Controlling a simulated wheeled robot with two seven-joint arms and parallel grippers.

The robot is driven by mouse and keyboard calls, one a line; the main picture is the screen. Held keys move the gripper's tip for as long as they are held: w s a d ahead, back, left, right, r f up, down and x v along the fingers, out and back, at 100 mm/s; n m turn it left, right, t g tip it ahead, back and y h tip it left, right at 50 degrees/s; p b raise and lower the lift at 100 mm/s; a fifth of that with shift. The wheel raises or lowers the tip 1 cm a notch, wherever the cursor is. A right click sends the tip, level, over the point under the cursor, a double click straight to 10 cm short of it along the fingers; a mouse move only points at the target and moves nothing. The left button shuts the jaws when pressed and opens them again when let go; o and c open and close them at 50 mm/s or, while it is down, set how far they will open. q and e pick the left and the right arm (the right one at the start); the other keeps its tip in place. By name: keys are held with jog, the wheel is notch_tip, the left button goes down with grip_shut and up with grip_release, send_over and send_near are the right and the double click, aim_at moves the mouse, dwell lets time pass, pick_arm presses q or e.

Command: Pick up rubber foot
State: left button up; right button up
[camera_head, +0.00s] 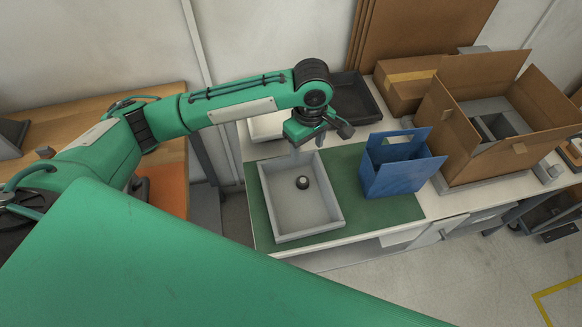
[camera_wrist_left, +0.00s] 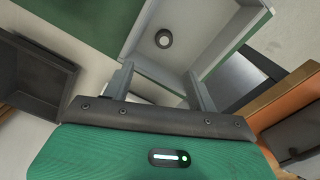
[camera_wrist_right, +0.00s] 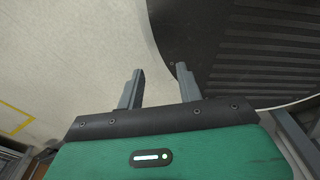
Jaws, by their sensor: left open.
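The rubber foot (camera_head: 303,182) is a small dark round piece with a lighter top. It lies inside a shallow light-grey tray (camera_head: 272,209) on a green mat in the head view. It also shows in the left wrist view (camera_wrist_left: 163,38), beyond the fingertips. My left gripper (camera_head: 296,155) is open and empty above the back part of the tray; its fingers (camera_wrist_left: 160,80) are spread in the left wrist view, apart from the foot. My right gripper (camera_wrist_right: 158,72) shows only in its own wrist view, with fingers apart and nothing between them, above the floor.
A blue holder (camera_head: 395,178) stands right of the tray on the green mat (camera_head: 254,217). A large open cardboard box (camera_head: 470,125) stands farther right. A dark tray (camera_head: 352,98) lies behind the mat. An orange sheet (camera_head: 167,193) lies on a wooden table at left.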

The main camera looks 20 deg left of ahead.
pick_arm(q)
send_over(303, 181)
jog(key=f, duration=0.5)
jog(key=w+f+p, duration=0.1)
jog(key=f, duration=0.1)
jog(key=shift+d+f, duration=0.1)
jog(key=shift+f, duration=0.65)
jog(key=f, duration=0.2)
jog(key=s+f+p, duration=0.1)
jog(key=f, duration=0.1)
jog(key=shift+f, duration=0.15)
jog(key=shift+a+f, duration=0.2)
jog(key=shift+f, duration=0.15)
jog(key=shift+d, duration=0.1)
jog(key=shift+c, duration=0.2)
jog(key=c, duration=1)
pick_arm(e)
jog(key=shift+s+d+r, duration=0.15)
jog(key=shift+d+r, duration=0.25)
jog(key=shift+r, duration=0.15)
jog(key=shift+s+d+r, duration=0.15)
jog(key=shift+d+r, duration=0.2)
jog(key=shift+r, duration=0.2)
